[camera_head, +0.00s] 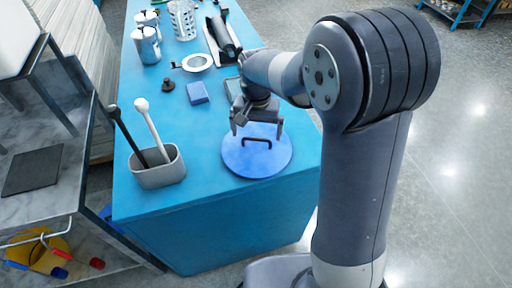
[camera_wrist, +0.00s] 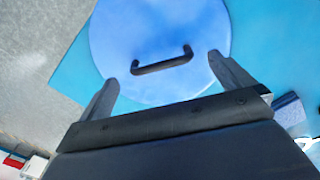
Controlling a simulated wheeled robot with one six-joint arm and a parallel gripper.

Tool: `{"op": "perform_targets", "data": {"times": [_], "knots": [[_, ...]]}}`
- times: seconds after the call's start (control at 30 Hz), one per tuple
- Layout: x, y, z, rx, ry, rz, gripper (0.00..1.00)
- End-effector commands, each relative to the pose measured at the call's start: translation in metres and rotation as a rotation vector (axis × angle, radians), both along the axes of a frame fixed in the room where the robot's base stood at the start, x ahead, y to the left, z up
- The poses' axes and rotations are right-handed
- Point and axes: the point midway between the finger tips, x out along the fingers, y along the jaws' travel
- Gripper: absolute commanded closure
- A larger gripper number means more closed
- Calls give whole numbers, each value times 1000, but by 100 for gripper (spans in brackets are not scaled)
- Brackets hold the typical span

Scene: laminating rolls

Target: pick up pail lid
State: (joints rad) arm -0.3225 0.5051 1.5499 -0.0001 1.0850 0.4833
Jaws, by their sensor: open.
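The pail lid (camera_head: 243,163) is a flat round blue disc with a black bar handle (camera_head: 257,140). It lies on the blue table near its front right corner. In the wrist view the lid (camera_wrist: 160,30) fills the upper middle, and its handle (camera_wrist: 161,61) runs across between the fingertips, slightly tilted. My gripper (camera_head: 257,132) is open and empty above the lid, its two fingers apart on either side of the handle. The fingers also show in the wrist view (camera_wrist: 163,72). I cannot tell the exact height of the fingertips over the lid.
On the blue table (camera_head: 200,225), a grey holder (camera_head: 160,172) with a black and a white tool stands left of the lid. A blue block (camera_head: 197,93), a white ring (camera_head: 197,62) and metal canisters (camera_head: 147,46) are farther back.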

Motion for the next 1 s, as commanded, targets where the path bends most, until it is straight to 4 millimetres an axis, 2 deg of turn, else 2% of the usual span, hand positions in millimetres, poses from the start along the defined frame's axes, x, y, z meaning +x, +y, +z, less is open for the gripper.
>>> {"op": "perform_targets", "data": {"times": [0.2, 0.3, 0.57, 1.0], "knots": [[1, 0, -34, -2, 5, 0, 0], [1, 1, -43, -1, 3, 0, 0], [2, 1, -45, -1, 2, 0, 0], [2, 1, -45, -1, 1, 0, 36]]}}
